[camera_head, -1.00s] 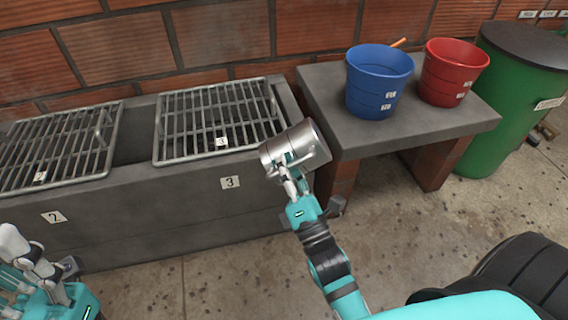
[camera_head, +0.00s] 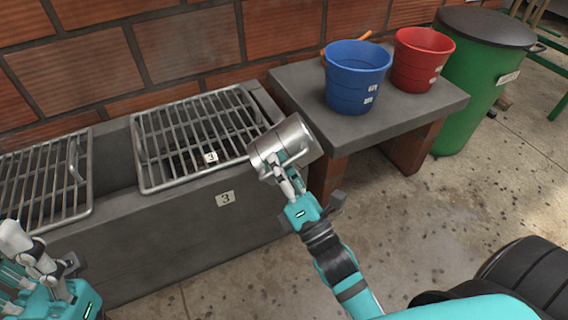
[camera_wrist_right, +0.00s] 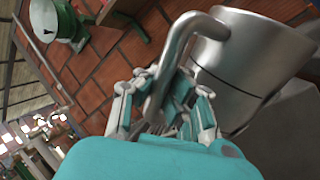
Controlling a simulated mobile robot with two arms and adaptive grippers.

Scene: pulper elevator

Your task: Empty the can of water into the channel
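A silver metal can (camera_head: 283,143) is held at the right front corner of the concrete channel (camera_head: 150,222), tilted on its side. My right gripper (camera_head: 287,178) is shut on the can's handle. In the right wrist view the handle (camera_wrist_right: 176,62) runs between the fingers (camera_wrist_right: 165,105) and the can's body (camera_wrist_right: 250,60) is beyond. The can's inside is hidden, so I cannot see any water. The channel has a metal grate (camera_head: 200,137) marked 3 on top. My left gripper (camera_head: 38,262) is at the lower left, away from the can; its finger opening is unclear.
A blue bucket (camera_head: 354,82) and a red bucket (camera_head: 420,62) stand on a concrete table (camera_head: 395,119) right of the channel. A green bin (camera_head: 475,95) stands further right. A second grate (camera_head: 45,185) covers the channel's left part. A brick wall is behind.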

